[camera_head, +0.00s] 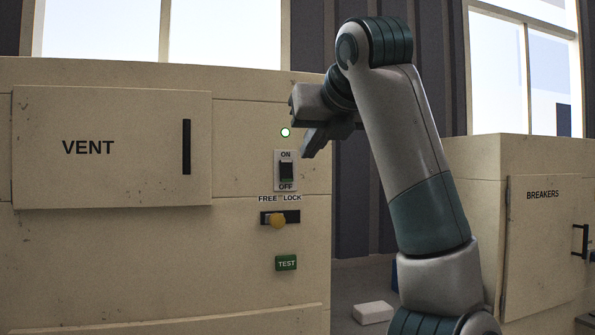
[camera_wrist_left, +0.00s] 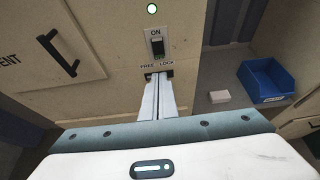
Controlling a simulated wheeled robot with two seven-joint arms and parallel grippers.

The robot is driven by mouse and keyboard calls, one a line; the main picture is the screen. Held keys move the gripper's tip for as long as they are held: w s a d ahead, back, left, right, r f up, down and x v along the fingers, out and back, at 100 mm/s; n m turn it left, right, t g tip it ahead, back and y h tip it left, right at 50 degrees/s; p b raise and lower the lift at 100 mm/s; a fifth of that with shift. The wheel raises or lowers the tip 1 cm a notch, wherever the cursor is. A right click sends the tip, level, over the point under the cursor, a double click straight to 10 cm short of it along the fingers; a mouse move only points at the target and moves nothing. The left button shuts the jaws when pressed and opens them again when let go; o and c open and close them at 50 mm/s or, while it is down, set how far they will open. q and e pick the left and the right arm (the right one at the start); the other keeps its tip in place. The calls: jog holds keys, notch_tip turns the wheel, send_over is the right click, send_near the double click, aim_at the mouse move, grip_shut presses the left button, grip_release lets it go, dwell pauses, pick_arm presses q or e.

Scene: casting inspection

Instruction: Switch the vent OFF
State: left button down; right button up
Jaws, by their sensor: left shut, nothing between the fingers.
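The vent cabinet (camera_head: 235,235) has a black rocker switch (camera_head: 286,171) between the labels ON above and OFF below; it also shows in the left wrist view (camera_wrist_left: 157,47). I cannot tell surely which way the rocker is tipped. A green lamp (camera_head: 285,132) above it is lit. A yellow knob (camera_head: 277,221) sits slightly left of the middle of the FREE–LOCK slot. My left gripper (camera_head: 303,128) is in front of the panel, up and right of the switch in the head view. In the wrist view its fingers (camera_wrist_left: 158,82) are shut, empty, and overlap the slot, hiding the knob. My right gripper is out of view.
A green TEST button (camera_head: 286,263) is below the slot. The VENT door (camera_head: 110,180) with a black handle is closed on the left. A breakers cabinet (camera_head: 545,240) stands right. A blue bin (camera_wrist_left: 266,82) and white block (camera_head: 373,312) lie on the floor between.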

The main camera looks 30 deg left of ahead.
pick_arm(q)
jog(key=shift+a, duration=0.1)
jog(key=p, duration=0.7)
send_near(286, 178)
jog(key=x, duration=0.5)
jog(key=shift+w+a, duration=0.1)
jog(key=shift+w, duration=0.15)
jog(key=shift+w+a+f, duration=0.2)
jog(key=shift+a, duration=0.1)
